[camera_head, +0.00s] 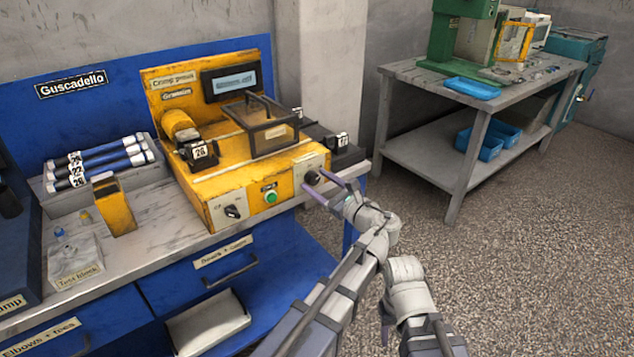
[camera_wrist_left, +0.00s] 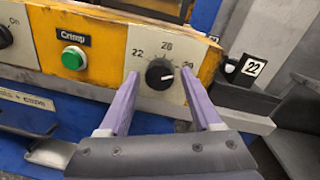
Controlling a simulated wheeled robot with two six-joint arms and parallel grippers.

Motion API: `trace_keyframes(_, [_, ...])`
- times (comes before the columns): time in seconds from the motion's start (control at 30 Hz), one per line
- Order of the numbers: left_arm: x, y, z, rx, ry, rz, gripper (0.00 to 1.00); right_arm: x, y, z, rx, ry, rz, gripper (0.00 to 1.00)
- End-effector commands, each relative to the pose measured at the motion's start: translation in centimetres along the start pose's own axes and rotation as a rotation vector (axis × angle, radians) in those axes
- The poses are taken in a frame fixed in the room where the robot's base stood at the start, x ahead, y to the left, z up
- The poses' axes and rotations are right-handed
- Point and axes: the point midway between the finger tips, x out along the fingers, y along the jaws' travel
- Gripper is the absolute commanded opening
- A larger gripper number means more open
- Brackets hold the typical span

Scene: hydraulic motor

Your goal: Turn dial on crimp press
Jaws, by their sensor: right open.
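The crimp press (camera_head: 240,170) is a yellow machine on the bench. Its black dial (camera_head: 312,177) is on a light plate at the right end of the front face. In the left wrist view the dial (camera_wrist_left: 160,74) has its white pointer mark towards the right. The plate reads 22 at left and 26 or 28 at top; the right label is partly hidden by a finger. My left gripper (camera_head: 325,188) is at the dial, its purple fingers (camera_wrist_left: 160,80) open on either side of it with small visible gaps.
Left of the dial are a green button (camera_head: 271,197) and another black knob (camera_head: 233,211). A black block tagged 22 (camera_wrist_left: 253,68) stands close right of the dial plate. Hoses (camera_head: 95,165) lie at left. Floor to the right is open before a second table (camera_head: 430,85).

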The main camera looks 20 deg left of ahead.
Motion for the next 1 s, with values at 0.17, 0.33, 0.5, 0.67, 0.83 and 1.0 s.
trace_keyframes(0.17, [0.02, 0.01, 0.0, 0.0, 0.0, 0.0, 0.44, 0.0, 0.0, -0.01, 0.0, 0.0, 0.0, 0.5])
trace_keyframes(0.33, [0.02, 0.03, 0.01, 0.0, 0.0, 0.0, 0.25, 0.0, 0.0, -0.01, 0.0, 0.0, 0.0, 0.5])
trace_keyframes(0.5, [0.02, 0.03, 0.01, 0.0, 0.0, 0.001, 0.06, 0.0, 0.0, -0.01, 0.0, 0.0, 0.0, 0.5])
trace_keyframes(0.67, [0.02, 0.04, 0.0, 0.0, 0.0, 0.001, 0.0, 0.0, 0.0, -0.01, 0.0, 0.0, 0.0, 0.5])
trace_keyframes(0.83, [0.03, 0.04, 0.02, -0.012, 0.001, 0.001, 0.0, -0.03, 0.0, -0.01, 0.0, 0.0, 0.0, 0.5])
trace_keyframes(1.0, [0.03, 0.03, 0.05, -0.073, 0.004, 0.003, 0.0, -0.14, 0.01, 0.0, 0.0, 0.0, 0.0, 0.5])
